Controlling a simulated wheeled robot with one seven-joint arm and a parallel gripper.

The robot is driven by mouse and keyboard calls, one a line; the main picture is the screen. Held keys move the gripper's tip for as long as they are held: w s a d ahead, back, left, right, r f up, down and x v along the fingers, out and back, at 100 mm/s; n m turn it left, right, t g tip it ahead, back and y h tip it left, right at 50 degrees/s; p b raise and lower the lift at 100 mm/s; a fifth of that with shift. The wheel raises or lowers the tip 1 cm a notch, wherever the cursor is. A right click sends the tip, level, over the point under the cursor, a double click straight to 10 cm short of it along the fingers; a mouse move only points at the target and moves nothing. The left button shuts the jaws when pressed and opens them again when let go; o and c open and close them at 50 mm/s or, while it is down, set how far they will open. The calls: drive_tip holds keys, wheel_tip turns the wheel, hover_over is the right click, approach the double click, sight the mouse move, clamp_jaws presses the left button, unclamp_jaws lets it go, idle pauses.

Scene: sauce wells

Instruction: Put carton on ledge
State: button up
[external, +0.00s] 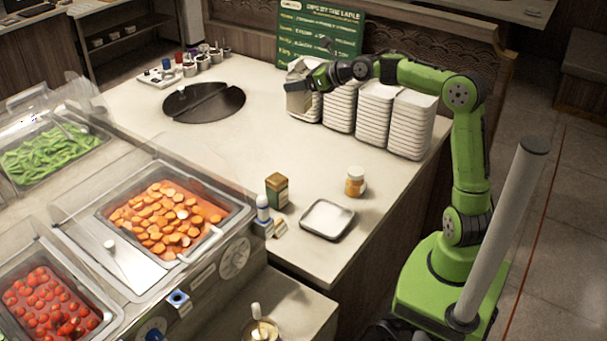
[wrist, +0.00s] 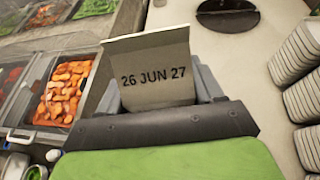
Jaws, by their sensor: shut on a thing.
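A beige carton (wrist: 155,68) with "26 JUN 27" printed on it sits between my gripper's fingers in the wrist view. In the external view the carton (external: 297,100) is at the back of the counter, in front of the green sign and at the left end of the stacked white trays. My gripper (external: 305,85) is shut on it. The carton's lower part is hidden behind the gripper in the wrist view. I cannot tell whether it touches the counter or trays. A wooden ledge (external: 440,12) runs along the top of the partition behind the counter.
Stacks of white trays (external: 375,110) stand right of the carton. A green menu sign (external: 320,32) stands behind. A black round plate (external: 203,102) lies to the left. A green-and-tan box (external: 277,190), small jar (external: 355,181) and white tray (external: 327,219) stand nearer the front. The middle counter is clear.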

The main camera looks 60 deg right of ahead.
drive_tip(key=s+a+n+g+y+b, duration=0.2)
drive_tip(key=s+a+n+y, duration=0.15)
drive_tip(key=a, duration=0.65)
drive_tip(key=s+a+n+g+y+b, duration=0.15)
drive_tip(key=a+n+y, duration=0.25)
drive_tip(key=a, duration=0.6)
drive_tip(key=s+a+n+g+y+b, duration=0.45)
drive_tip(key=s+a+n+g, duration=0.5)
drive_tip(key=s+a, duration=0.7)
wheel_tip(320, 180, down, 27)
drive_tip(key=s+d, duration=0.1)
drive_tip(key=shift+s+d+f+m, duration=0.15)
drive_tip(key=shift+s+d+m, duration=0.1)
drive_tip(key=shift+d+m, duration=0.1)
drive_tip(key=shift+f, duration=0.15)
wheel_tip(320, 180, down, 10)
drive_tip(key=b, duration=0.5)
